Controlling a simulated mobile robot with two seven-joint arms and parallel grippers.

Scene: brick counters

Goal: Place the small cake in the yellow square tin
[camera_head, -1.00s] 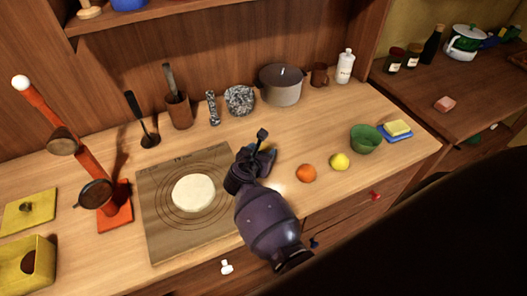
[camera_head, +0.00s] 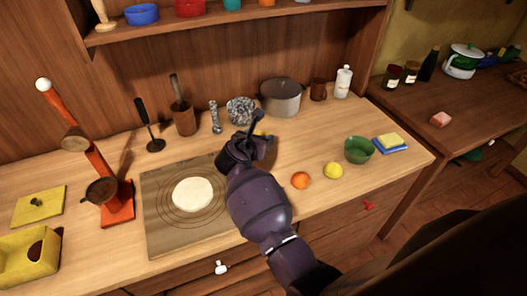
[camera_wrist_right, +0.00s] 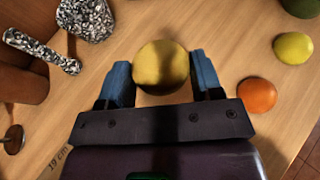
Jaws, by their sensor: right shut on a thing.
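A round golden-yellow thing (camera_wrist_right: 162,66), which looks like the small cake, sits between the blue fingers of my right gripper (camera_wrist_right: 162,80) in the right wrist view. The fingers touch it on both sides. In the head view my right gripper (camera_head: 262,142) is over the counter, right of the pastry board, and mostly hides the held thing. The yellow square tin (camera_head: 14,274) stands open at the lower left, cut by the picture edge, with a dark brown round shape on its inner side. A yellow square lid with a knob (camera_head: 40,205) lies behind it. My left gripper is not in view.
A board with pale dough (camera_head: 192,194) and a tall orange stand (camera_head: 115,205) lie between my right gripper and the tin. An orange (camera_head: 300,180), a lemon (camera_head: 334,171) and a green bowl (camera_head: 359,150) are to the right. A grey pot (camera_head: 281,97) stands behind.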

